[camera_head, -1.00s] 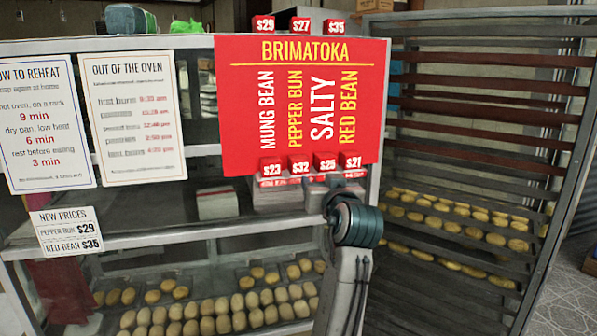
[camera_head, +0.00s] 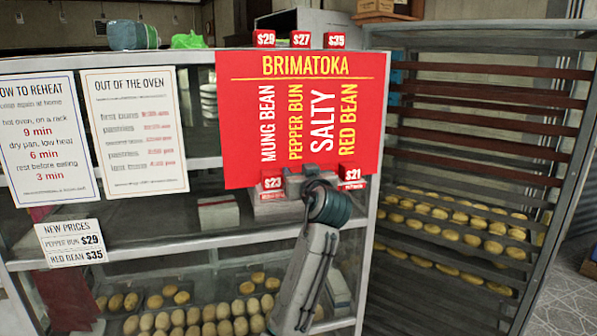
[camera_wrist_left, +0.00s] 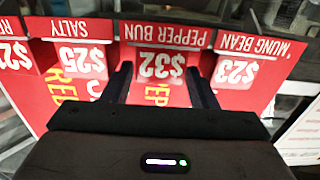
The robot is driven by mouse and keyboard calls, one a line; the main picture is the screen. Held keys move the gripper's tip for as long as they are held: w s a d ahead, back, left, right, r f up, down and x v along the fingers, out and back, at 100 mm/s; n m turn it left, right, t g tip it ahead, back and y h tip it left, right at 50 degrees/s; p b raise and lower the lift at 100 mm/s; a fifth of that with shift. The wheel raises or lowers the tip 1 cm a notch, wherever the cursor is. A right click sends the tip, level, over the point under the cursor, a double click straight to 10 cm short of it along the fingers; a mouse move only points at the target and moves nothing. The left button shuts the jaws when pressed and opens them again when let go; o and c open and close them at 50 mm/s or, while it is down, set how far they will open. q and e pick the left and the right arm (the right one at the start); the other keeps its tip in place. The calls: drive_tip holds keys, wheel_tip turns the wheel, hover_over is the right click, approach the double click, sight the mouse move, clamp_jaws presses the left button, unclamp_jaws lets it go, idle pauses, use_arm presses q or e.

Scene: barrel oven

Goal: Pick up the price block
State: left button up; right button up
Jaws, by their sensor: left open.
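Red price blocks stand in a row below the red BRIMATOKA board (camera_head: 235,140): $23 (camera_head: 272,183) and $21 (camera_head: 350,175) show beside my left arm, which hides the middle of the row. In the wrist view, upside down, they read $21 (camera_wrist_left: 16,57), $25 (camera_wrist_left: 80,60), $32 (camera_wrist_left: 159,62) and $23 (camera_wrist_left: 236,72). My left gripper (camera_wrist_left: 160,72) is open, with its dark fingers on either side of the $32 pepper bun block; contact cannot be told. More blocks, $29 (camera_head: 264,38), $27 (camera_head: 300,38) and $35 (camera_head: 334,40), sit along the board's top edge.
A NEW PRICES card (camera_head: 70,243) lists pepper bun $29 and red bean $35. Two paper notices (camera_head: 135,130) (camera_head: 45,140) hang on the case at left. Buns (camera_head: 205,312) lie on lower trays. A tall bun rack (camera_head: 470,150) stands right.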

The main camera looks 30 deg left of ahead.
use_arm(q)
drive_tip(key=shift+w+a, duration=0.3)
drive_tip(key=shift+a, duration=0.05)
drive_tip(key=shift+d, duration=0.15)
drive_tip(key=shift+c, duration=0.4)
drive_tip(key=c, duration=0.7)
